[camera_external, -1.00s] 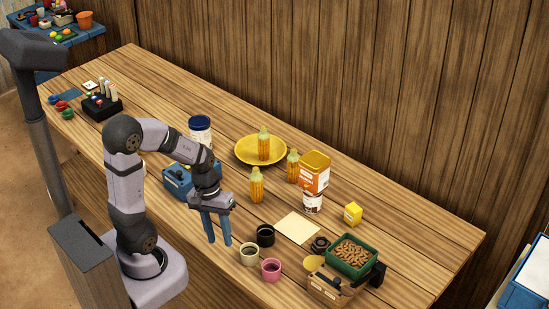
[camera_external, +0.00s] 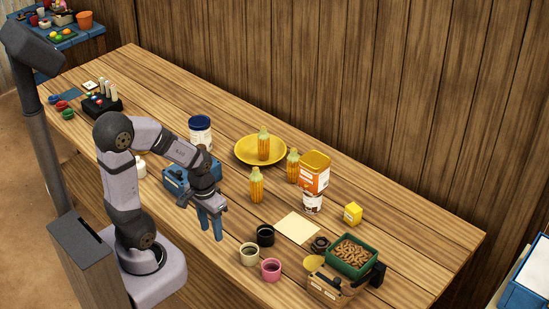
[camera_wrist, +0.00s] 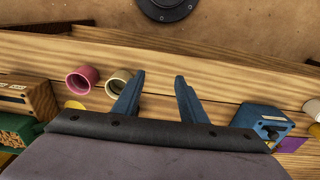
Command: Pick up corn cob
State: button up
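Several yellow corn cobs with pale green tops stand upright. One corn cob (camera_external: 263,144) stands on the yellow plate (camera_external: 240,155). Another cob (camera_external: 293,166) stands beside the orange-and-white canister. A third cob (camera_external: 256,185) stands on the table nearer to me. My gripper (camera_external: 211,228) hangs over the front part of the table, left of and nearer than the third cob. In the wrist view its blue fingers (camera_wrist: 160,80) are apart with nothing between them. No cob shows in the wrist view.
A blue box (camera_external: 176,181) stands close behind my gripper. A white jar with a blue lid (camera_external: 200,133) is farther back. Right of the gripper are a cream cup (camera_external: 249,254), a black cup (camera_external: 265,236) and a pink cup (camera_external: 271,269). The canister (camera_external: 314,178) stands right of the cobs.

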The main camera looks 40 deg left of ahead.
aim_at(254, 173)
jog(key=w+a+r+t, duration=0.2)
jog(key=w+t, duration=0.3)
jog(key=w, duration=0.5)
jog(key=w+a+r+t, duration=0.1)
jog(key=w+t, duration=0.3)
jog(key=w, duration=0.7)
jog(key=w+a+n+t+y+b, duration=0.1)
jog(key=w+a+t+y+b, duration=0.3)
jog(key=t, duration=0.4)
jog(key=f, duration=0.1)
jog(key=f+n+b, duration=0.1)
jog(key=s+a+f+b, duration=0.1)
jog(key=shift+s+f+n, duration=0.1)
jog(key=shift+f+n, duration=0.2)
jog(key=shift+p+x, duration=0.45)
jog(key=shift+x, duration=1)
jog(key=p+x, duration=0.1)
jog(key=x, duration=0.3)
jog(key=shift+w+a+f+p, duration=0.15)
jog(key=shift+w+p, duration=0.1)
jog(key=shift+p, duration=0.05)
jog(key=shift+c, duration=0.3)
